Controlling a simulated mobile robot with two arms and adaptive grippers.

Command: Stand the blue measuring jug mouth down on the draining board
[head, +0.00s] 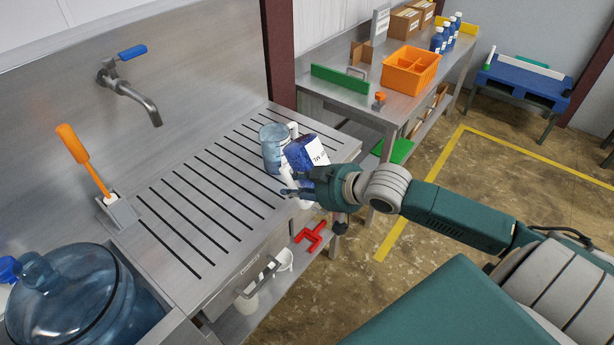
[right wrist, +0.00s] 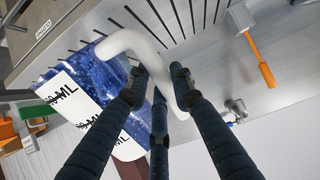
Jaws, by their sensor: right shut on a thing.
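The blue measuring jug (head: 300,153) is deep speckled blue with a white lettered label and a white handle. It is tilted over the right end of the slotted steel draining board (head: 172,193); its lettering looks upside down. Its mouth is hidden, and I cannot tell whether it touches the board. My right gripper (head: 292,190) is shut on its white handle, which crosses between the dark fingers in the right wrist view (right wrist: 165,95). The jug's blue side (right wrist: 88,75) lies left of the fingers there. My left gripper is not in view.
A pale translucent blue vessel (head: 272,150) stands on the board close behind the held jug. A tap (head: 135,92), an orange-handled brush (head: 82,155) and a large blue bottle (head: 75,295) are at the left. The board's left and middle are clear. An orange crate (head: 410,75) sits on another bench.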

